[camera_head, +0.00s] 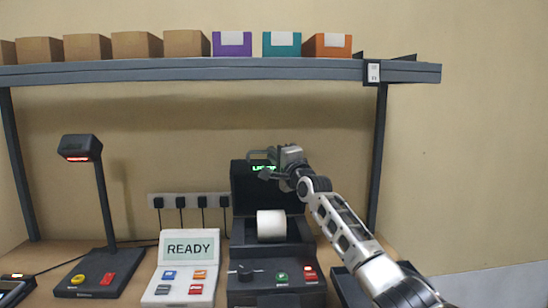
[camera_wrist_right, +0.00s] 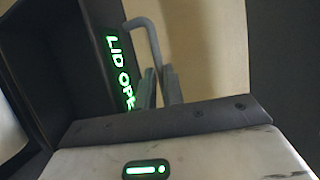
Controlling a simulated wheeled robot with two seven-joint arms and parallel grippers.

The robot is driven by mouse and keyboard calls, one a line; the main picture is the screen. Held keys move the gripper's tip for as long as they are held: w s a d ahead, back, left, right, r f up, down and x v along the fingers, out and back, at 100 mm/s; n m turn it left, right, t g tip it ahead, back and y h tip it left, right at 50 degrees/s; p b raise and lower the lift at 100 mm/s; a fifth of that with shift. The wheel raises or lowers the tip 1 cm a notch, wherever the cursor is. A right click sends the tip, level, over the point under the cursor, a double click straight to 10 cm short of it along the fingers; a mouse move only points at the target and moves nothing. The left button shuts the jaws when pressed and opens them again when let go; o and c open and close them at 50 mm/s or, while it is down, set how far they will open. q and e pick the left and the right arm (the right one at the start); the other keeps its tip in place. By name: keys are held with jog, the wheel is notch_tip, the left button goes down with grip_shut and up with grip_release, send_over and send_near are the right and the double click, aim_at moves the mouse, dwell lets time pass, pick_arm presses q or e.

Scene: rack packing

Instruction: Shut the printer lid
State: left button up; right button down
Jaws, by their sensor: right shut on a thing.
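The black printer (camera_head: 240,277) stands on the table with its lid (camera_head: 243,193) raised upright and a white paper roll (camera_head: 271,226) in the open bay. Green lettering on the lid reads "LID OPE" in the right wrist view (camera_wrist_right: 119,72), with its end cut off. My right gripper (camera_head: 264,168) is at the lid's top right and partly covers the lettering. It is shut on the grey lid handle (camera_wrist_right: 143,27), a bent bar that stands out from the lid. My left gripper is not in view.
A label panel reading "READY" (camera_head: 188,248) stands left of the printer, and a scanner on a stand (camera_head: 105,205) is farther left. A shelf (camera_head: 200,70) with boxes runs above. A dark tray (camera_head: 349,289) lies to the right, partly behind my arm.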

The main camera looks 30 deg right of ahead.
pick_arm(q)
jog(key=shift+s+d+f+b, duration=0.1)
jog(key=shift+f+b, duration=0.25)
jog(key=shift+b, duration=0.15)
pick_arm(e)
jog(key=s+a+f+t, duration=0.1)
jog(key=s+a+f, duration=0.1)
jog(key=s+f, duration=0.1)
jog(key=s+a+f+n+t, duration=0.1)
jog(key=s+a+f, duration=0.1)
jog(key=s, duration=0.4)
jog(key=shift+s+a+f, duration=0.2)
jog(key=shift+a+f, duration=0.1)
jog(key=shift+f, duration=0.45)
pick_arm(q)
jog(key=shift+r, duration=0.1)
pick_arm(e)
jog(key=c, duration=1.5)
grip_release()
jog(key=shift+w+f+y, duration=0.1)
jog(key=shift+y, duration=0.2)
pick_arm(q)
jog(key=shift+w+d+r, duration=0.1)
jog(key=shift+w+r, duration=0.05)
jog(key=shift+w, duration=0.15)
